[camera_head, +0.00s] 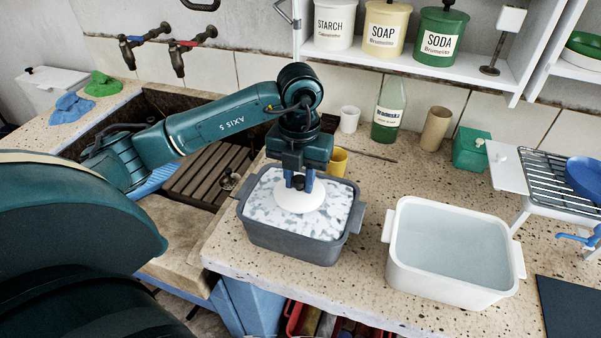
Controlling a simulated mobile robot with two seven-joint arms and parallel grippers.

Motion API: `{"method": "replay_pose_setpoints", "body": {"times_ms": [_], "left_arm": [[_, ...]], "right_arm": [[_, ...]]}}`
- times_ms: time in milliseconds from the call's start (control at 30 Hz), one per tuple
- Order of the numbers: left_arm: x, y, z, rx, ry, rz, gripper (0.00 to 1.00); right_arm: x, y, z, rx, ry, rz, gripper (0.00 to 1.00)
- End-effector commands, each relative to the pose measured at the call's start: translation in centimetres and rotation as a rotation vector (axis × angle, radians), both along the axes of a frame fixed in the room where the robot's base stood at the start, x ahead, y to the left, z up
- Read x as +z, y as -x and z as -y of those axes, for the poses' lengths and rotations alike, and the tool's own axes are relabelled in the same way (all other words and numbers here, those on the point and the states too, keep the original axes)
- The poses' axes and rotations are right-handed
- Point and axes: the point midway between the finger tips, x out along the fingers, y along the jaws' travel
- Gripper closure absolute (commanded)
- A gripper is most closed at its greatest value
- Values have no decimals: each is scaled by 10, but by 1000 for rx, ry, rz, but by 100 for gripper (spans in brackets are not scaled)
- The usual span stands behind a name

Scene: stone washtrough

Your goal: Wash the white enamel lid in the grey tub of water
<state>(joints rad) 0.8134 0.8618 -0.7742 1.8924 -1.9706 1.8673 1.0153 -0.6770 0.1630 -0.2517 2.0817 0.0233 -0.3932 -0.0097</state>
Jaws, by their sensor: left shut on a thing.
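The grey tub (291,241) stands on the speckled counter and is full of water with white foam patches. The white enamel lid (300,202) is round and lies at the foam surface inside the tub, near its middle. My left gripper (299,183) points down over the tub and is shut on the lid from above, by its dark knob. The lid's underside and lower edge are hidden, so I cannot tell how deep it sits. My right gripper is not in view.
A white tub (397,262) of clear water stands to the right. A yellow mug (338,161) is close behind the grey tub. A wire rack (556,178) is at the far right. The sink with a slatted board (206,170) lies left, under my arm.

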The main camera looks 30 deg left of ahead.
Motion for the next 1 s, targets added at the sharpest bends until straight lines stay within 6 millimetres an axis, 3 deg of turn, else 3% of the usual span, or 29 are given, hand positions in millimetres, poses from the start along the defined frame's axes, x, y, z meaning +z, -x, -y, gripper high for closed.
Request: {"method": "replay_pose_setpoints", "body": {"times_ms": [1000], "left_arm": [[-96, 0, 0, -1, 0, 0, 98]], "right_arm": [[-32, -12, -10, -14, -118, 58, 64]]}}
